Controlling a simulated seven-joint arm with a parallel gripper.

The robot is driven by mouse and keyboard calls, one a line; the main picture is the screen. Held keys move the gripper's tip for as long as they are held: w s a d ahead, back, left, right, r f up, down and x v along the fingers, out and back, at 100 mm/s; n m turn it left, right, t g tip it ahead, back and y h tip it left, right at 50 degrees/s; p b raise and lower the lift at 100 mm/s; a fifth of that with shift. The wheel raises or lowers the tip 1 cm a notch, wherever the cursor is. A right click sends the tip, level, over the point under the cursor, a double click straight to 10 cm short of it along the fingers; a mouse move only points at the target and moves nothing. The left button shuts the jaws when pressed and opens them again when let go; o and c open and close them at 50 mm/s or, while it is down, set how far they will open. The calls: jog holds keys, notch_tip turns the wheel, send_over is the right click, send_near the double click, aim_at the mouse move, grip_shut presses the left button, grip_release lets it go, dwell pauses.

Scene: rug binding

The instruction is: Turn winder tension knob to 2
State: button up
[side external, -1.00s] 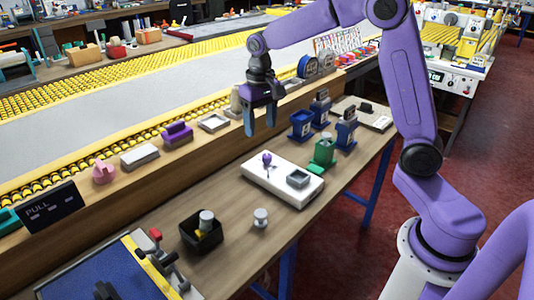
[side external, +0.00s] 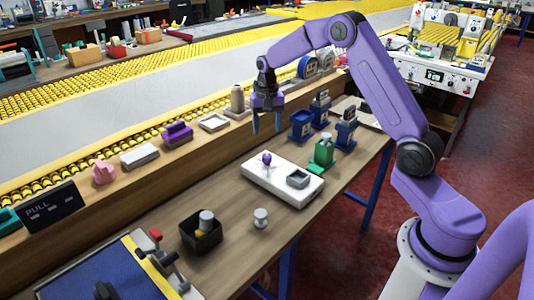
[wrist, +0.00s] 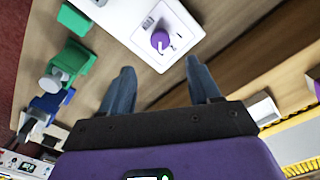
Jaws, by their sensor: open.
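My gripper (side external: 267,124) is open and empty, above and behind the winder in the side view. Its two blue-grey fingers (wrist: 160,85) point toward the winder in the wrist view, apart from the knob.
A green stand (side external: 322,152) and blue stands (side external: 301,125) are right of the winder. A black bin (side external: 201,237) and a white spool (side external: 261,217) are in front. A raised wooden ledge (side external: 222,138) with small items runs behind. Bare bench lies left of the winder.

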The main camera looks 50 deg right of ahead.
aim_at(267, 156)
notch_tip(267, 156, down, 11)
jog(key=shift+r, duration=0.15)
dwell(0.4)
jog(key=c, duration=1)
